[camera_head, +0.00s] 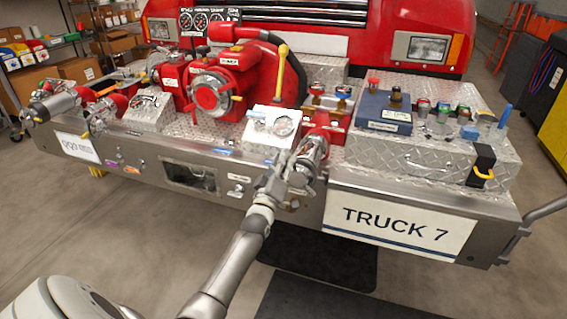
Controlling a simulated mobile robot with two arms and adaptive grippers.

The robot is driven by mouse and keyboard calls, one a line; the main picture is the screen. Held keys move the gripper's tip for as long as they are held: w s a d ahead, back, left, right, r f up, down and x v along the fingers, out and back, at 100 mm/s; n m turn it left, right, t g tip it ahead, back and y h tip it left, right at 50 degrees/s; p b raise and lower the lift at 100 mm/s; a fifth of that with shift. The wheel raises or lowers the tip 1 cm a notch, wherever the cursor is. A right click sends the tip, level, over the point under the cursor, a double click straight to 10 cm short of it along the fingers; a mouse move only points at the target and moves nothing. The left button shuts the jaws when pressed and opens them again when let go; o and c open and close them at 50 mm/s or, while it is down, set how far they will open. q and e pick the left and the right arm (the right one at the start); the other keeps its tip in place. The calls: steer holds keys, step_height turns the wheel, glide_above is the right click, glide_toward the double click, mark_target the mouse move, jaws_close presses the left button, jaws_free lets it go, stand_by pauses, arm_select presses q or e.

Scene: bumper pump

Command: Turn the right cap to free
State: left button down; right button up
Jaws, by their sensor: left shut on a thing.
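The right cap (311,152) is a round silver metal cap on the front of the red outlet (327,134), right of the middle of the bumper. My left gripper (291,178) reaches up from the bottom of the head view and is shut on this cap at its lower left side. The fingers and the cap overlap in the picture, so the exact contact is partly hidden. My right gripper is not in view.
Another silver cap (56,103) sits at the bumper's far left end. A blue box (384,112) is to the right. The floor in front is open.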

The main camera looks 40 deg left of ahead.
arm_select(q)
steer(key=shift+f, duration=0.3)
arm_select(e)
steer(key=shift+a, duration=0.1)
arm_select(q)
steer(key=c, duration=1.3)
jaws_free()
steer(key=shift+d, duration=0.1)
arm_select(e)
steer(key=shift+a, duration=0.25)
arm_select(q)
steer(key=shift+r, duration=0.1)
